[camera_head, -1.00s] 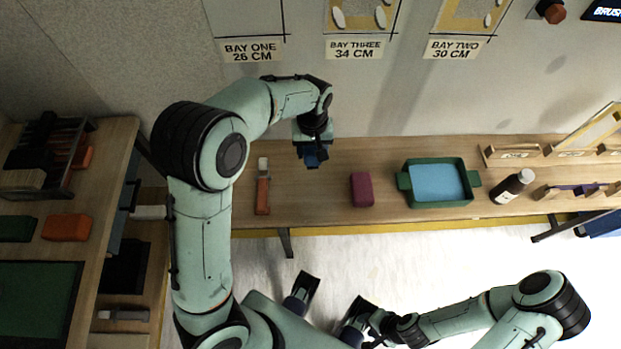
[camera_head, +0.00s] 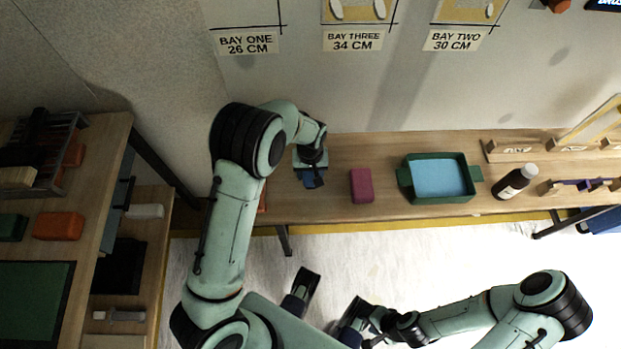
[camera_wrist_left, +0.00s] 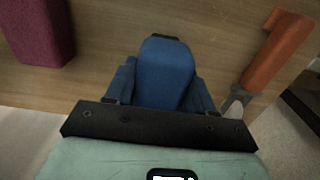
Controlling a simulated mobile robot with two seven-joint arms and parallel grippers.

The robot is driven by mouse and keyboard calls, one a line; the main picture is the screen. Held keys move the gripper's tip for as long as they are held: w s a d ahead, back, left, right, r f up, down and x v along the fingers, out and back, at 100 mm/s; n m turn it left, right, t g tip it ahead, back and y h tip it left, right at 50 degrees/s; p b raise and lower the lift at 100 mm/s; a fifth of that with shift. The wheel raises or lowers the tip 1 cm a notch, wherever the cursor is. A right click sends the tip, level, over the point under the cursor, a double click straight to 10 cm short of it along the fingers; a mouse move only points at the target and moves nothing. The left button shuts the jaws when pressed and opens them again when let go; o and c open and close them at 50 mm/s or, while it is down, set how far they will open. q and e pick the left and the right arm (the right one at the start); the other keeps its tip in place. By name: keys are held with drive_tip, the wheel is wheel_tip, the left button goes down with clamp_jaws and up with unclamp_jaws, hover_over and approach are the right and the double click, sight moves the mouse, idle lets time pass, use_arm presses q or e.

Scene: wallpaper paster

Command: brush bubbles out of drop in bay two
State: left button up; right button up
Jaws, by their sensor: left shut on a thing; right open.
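The bay two sign (camera_head: 455,41) is on the wall. Above it is a yellowish drop (camera_head: 470,10) with a pale oval bubble (camera_head: 490,10), cut off by the top edge. My left gripper (camera_head: 311,180) is shut on a blue tool (camera_wrist_left: 166,72) with a dark end, above the bench left of the maroon block. Whether the tool is the brush is unclear. In the left wrist view the blue fingers flank it. My right gripper (camera_head: 338,304) is open and low in front of the bench, away from the wall.
On the bench (camera_head: 335,205) are a maroon block (camera_head: 361,185), a green tray (camera_head: 440,198) with blue contents and a dark bottle (camera_head: 515,183). An orange-handled tool (camera_wrist_left: 275,52) lies near the left gripper. A side shelf (camera_head: 88,240) stands left. The wall under the signs is clear.

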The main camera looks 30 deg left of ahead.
use_arm(q)
wheel_tip(320, 180, down, 4)
drive_tip(key=shift+f, duration=0.1)
drive_tip(key=o, duration=1.1)
drive_tip(key=shift+c, duration=0.2)
drive_tip(key=shift+f+b, duration=0.1)
drive_tip(key=shift+b, duration=0.2)
drive_tip(key=r+p, duration=0.1)
drive_tip(key=r, duration=0.5)
drive_tip(key=r+p, duration=0.1)
drive_tip(key=r, duration=0.6)
drive_tip(key=shift+w+d+r, duration=0.1)
drive_tip(key=shift+d+r, duration=0.1)
